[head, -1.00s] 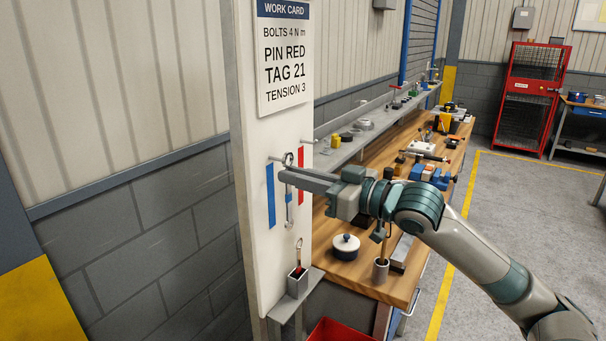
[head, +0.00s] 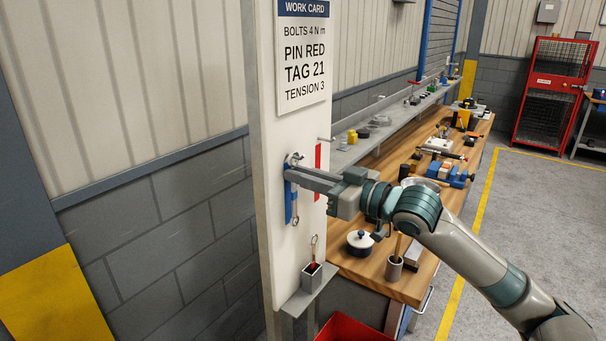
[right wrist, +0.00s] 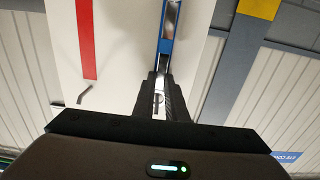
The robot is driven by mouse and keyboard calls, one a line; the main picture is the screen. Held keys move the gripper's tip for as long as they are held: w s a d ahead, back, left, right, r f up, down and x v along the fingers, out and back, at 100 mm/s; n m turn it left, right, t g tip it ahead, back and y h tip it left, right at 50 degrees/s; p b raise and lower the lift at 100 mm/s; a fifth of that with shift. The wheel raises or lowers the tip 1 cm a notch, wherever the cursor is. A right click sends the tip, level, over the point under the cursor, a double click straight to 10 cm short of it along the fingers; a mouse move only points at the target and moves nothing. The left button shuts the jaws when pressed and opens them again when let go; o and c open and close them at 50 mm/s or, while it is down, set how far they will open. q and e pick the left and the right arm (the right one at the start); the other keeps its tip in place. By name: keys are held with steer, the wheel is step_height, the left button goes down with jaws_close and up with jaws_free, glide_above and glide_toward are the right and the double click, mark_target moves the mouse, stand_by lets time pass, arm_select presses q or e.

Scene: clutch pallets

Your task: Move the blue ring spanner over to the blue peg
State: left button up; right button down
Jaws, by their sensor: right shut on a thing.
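The ring spanner (head: 295,210) hangs upright in front of the blue strip (head: 288,188) on the white board. Its shaft also shows in the right wrist view (right wrist: 172,18), over the blue strip. My right gripper (head: 288,170) is shut on the spanner's upper part, close to the board. The upper ring shows just above the jaws, by the blue peg (head: 298,156) at the top of the strip. The jaws hide much of this spot, and I cannot tell whether the ring is around the peg. My left gripper is out of view.
A red strip (head: 318,170) with a peg (head: 326,139) above it is right of the blue strip. A holder (head: 311,277) with a red-marked tool stands below. The wooden bench (head: 380,275) carries a lidded pot (head: 360,242) and other items, right of the board.

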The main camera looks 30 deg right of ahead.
stand_by(0.4)
steer(key=c, duration=1.7)
jaws_free()
